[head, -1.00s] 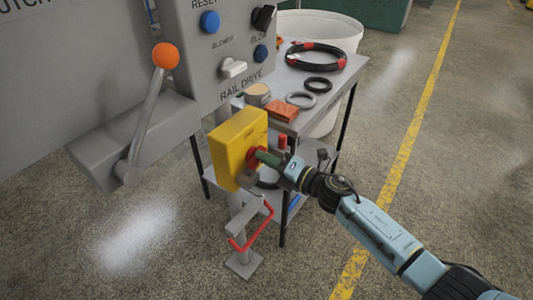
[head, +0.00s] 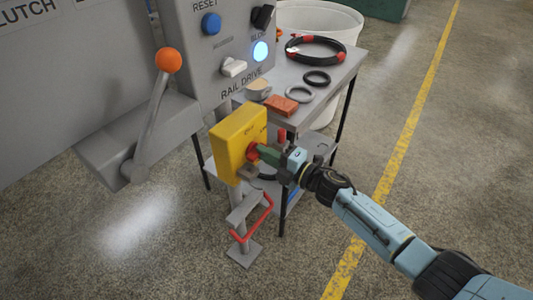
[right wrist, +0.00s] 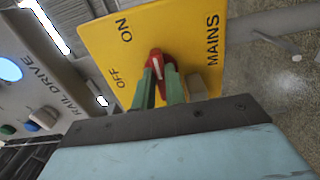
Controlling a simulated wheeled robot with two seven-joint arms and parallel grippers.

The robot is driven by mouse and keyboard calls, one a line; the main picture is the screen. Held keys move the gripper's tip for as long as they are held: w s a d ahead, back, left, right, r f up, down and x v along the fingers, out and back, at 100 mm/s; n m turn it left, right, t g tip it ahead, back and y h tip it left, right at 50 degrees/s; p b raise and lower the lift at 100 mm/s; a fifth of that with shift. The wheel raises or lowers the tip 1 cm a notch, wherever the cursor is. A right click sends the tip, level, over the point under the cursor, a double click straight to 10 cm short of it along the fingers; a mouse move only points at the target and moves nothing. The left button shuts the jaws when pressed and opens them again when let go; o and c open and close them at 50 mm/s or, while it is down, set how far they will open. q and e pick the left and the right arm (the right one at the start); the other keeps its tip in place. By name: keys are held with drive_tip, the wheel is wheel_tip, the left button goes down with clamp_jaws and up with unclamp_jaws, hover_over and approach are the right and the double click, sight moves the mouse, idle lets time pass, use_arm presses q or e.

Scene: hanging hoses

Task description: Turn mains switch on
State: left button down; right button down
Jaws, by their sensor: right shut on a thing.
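The mains switch is a yellow box (head: 226,150) on a grey post, with a red rotary knob (head: 252,152) on its face. My right gripper (head: 262,153) is shut on the knob from the right. In the right wrist view, the green fingers of the gripper (right wrist: 160,88) lie either side of the red knob (right wrist: 156,60). The yellow face (right wrist: 100,48) there reads ON, OFF and MAINS. The white mark on the knob points up the picture, closer to ON than to OFF. My left gripper is out of view.
A grey control panel (head: 180,45) above has a brightly lit blue lamp (head: 260,51), buttons and an orange-knobbed lever (head: 168,61). Behind the box, a grey table (head: 325,84) holds hoses, rings and a red-brown block (head: 281,105). A red bar (head: 258,222) sits low on the post.

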drive_tip(key=c, duration=1.4)
unclamp_jaws()
drive_tip(key=shift+c, duration=0.2)
drive_tip(key=shift+s+d, duration=0.1)
